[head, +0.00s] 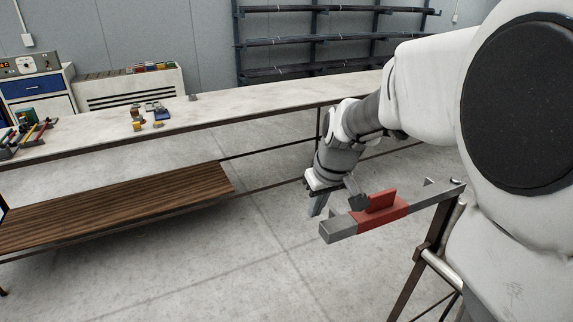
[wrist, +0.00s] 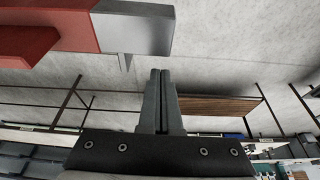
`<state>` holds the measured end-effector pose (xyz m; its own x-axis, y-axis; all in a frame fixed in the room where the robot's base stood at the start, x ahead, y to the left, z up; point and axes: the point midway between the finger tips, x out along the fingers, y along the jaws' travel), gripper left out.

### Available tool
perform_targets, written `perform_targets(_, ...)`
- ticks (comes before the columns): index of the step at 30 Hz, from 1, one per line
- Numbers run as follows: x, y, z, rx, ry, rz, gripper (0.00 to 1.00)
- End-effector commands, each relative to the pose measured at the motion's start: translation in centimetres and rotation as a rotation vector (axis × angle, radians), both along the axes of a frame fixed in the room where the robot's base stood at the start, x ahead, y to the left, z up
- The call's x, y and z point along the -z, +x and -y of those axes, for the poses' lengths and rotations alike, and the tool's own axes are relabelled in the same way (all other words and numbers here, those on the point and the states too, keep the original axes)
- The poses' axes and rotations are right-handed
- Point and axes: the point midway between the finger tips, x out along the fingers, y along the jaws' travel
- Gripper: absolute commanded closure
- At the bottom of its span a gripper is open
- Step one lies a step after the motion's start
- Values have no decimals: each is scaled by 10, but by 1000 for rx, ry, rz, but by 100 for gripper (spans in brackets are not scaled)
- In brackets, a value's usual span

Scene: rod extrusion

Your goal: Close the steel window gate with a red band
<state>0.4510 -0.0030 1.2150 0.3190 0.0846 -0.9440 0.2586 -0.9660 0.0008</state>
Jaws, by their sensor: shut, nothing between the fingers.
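The steel window gate is a grey bar (head: 340,229) with a red band (head: 378,217) around its middle and a raised red block (head: 382,200) on top. In the head view it juts out to the left from a frame at the right. In the wrist view the red band (wrist: 75,18) and the bar's grey end (wrist: 130,28) fill the upper left. My gripper (head: 316,208) is beside the bar's free end, pointing down. In the wrist view its fingers (wrist: 161,72) are together and empty, with a gap in the picture between them and the bar.
A long workbench (head: 230,107) with small parts and tools runs behind my arm, with a brown slatted lower shelf (head: 120,210). A dark frame post (head: 425,255) stands near the gate. A storage rack (head: 320,42) is on the back wall. The floor (head: 240,265) left of the gate is clear.

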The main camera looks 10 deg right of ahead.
Motion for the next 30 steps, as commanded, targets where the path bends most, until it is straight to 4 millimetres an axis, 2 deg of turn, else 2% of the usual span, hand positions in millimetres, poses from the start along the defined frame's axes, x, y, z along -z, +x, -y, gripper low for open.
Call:
perform_targets(6, -1, -17, 4, 1, 1, 1, 100)
perform_targets(30, 1, -26, 7, -17, 0, 0, 100)
